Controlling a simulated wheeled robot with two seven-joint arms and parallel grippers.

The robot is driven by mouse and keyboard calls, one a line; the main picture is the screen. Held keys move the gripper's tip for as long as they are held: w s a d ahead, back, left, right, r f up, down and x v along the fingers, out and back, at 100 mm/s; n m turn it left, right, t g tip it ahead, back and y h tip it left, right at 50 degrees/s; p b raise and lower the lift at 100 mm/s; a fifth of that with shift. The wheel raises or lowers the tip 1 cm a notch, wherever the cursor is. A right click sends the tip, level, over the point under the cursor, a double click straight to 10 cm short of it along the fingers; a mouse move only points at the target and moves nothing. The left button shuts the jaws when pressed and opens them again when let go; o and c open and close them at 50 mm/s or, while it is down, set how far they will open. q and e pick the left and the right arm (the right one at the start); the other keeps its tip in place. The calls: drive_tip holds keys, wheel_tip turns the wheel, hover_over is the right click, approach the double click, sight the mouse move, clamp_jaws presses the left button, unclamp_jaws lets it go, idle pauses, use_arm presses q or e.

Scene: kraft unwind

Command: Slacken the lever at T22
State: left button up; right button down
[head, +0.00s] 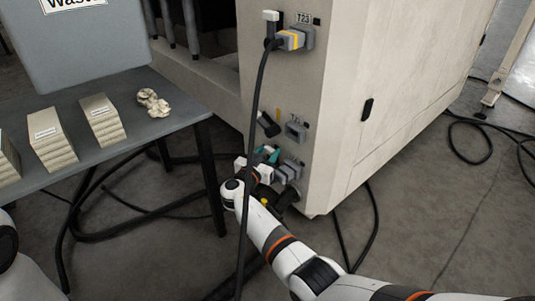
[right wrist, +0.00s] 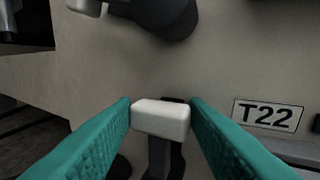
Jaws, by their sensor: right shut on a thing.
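The T22 lever (right wrist: 160,118) has a white block-shaped grip on a dark stem, to the left of the T22 label (right wrist: 267,115) in the right wrist view. My right gripper (right wrist: 160,119) has its two teal fingers closed on the sides of that white grip. In the head view my right gripper (head: 266,157) is low on the corner of the pale machine cabinet (head: 345,100), beside a grey connector (head: 288,172). My own arm and fingers hide most of the lever there. My left gripper is not in view.
A plug with a yellow band (head: 291,39) sits at T23, and its black cable (head: 255,110) hangs in front of my right wrist. A middle grey socket (head: 295,130) has a black lever (head: 268,125). A table (head: 150,92) with stacked packs stands at left; cables lie on the floor.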

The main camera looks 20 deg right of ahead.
drive_tip(key=shift+w, duration=0.1)
drive_tip(key=shift+w+a+f+n+g+y+b, duration=0.1)
drive_tip(key=shift+w+a+n+g+y+b, duration=0.1)
drive_tip(key=shift+w+n+b, duration=0.3)
drive_tip(key=shift+w+a+n+g+y+b, duration=0.1)
drive_tip(key=shift+w+n+y+b, duration=0.15)
drive_tip(key=shift+n, duration=0.45)
drive_tip(key=shift+w+a+f+n+g+y+b, duration=0.2)
drive_tip(key=shift+w+n+g+b, duration=0.35)
drive_tip(key=shift+n, duration=0.3)
drive_tip(key=shift+w+a+f+n+g+y+b, duration=0.15)
drive_tip(key=shift+w+n+g+b, duration=0.25)
drive_tip(key=shift+n+b, duration=0.35)
drive_tip(key=c, duration=0.9)
unclamp_jaws()
